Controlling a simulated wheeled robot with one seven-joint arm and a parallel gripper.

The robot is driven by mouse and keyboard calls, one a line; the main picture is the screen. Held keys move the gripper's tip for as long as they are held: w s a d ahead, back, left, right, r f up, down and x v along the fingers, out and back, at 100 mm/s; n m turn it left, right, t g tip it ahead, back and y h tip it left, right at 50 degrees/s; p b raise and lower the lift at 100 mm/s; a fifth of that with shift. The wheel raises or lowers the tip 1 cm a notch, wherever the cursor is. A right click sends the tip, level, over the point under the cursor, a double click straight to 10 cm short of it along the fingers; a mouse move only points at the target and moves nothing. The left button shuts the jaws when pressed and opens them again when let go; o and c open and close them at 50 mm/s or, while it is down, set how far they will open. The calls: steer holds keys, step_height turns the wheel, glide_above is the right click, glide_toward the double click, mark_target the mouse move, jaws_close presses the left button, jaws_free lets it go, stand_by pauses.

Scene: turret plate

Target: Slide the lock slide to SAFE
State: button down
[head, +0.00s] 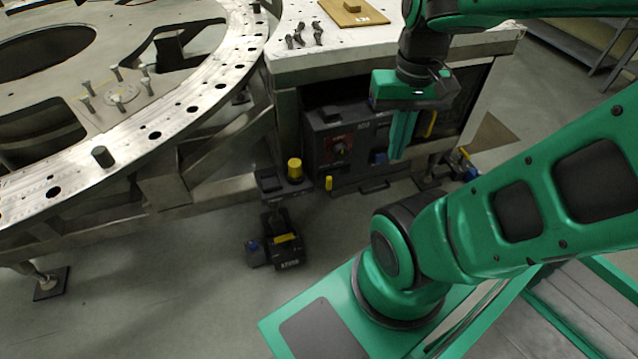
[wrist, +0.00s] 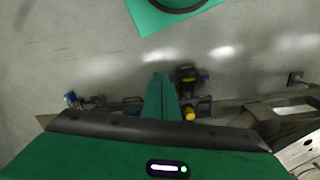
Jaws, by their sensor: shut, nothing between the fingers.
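My gripper (head: 398,152) points down at the right of the picture, in front of the dark control box (head: 318,140) under the white-topped bench. Its green fingers are together and empty, and they also show in the wrist view (wrist: 161,78). They hide part of the box's right side. I cannot make out a lock slide or a SAFE mark for certain in either view. The turret plate (head: 190,110), a large pale metal ring with holes, fills the left of the head view.
A yellow-capped post (head: 294,168) stands on a dark fixture left of the box. A black unit with a yellow label (head: 286,240) is on the floor. Several bolts (head: 302,36) and a wooden board (head: 352,12) lie on the bench (head: 285,62). Grey floor (head: 180,290) is open at lower left.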

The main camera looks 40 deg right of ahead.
steer(key=w+d+f+h, duration=0.2)
steer(key=w+f+h, duration=0.3)
steer(key=w+f, duration=1.1)
steer(key=w+a+f+t+h, duration=0.15)
steer(key=w+a+f, duration=0.25)
steer(key=w+f, duration=0.4)
steer(key=n+t, duration=0.2)
glide_toward(327, 180)
steer(key=w+a+f, duration=0.2)
steer(key=w+f, duration=0.2)
steer(key=f, duration=0.4)
steer(key=shift+g, duration=0.25)
steer(key=shift+s+d, duration=0.25)
steer(key=shift+d, duration=0.85)
steer(key=shift+s+d, duration=0.25)
steer(key=shift+d, duration=0.9)
steer(key=shift+d, duration=0.1)
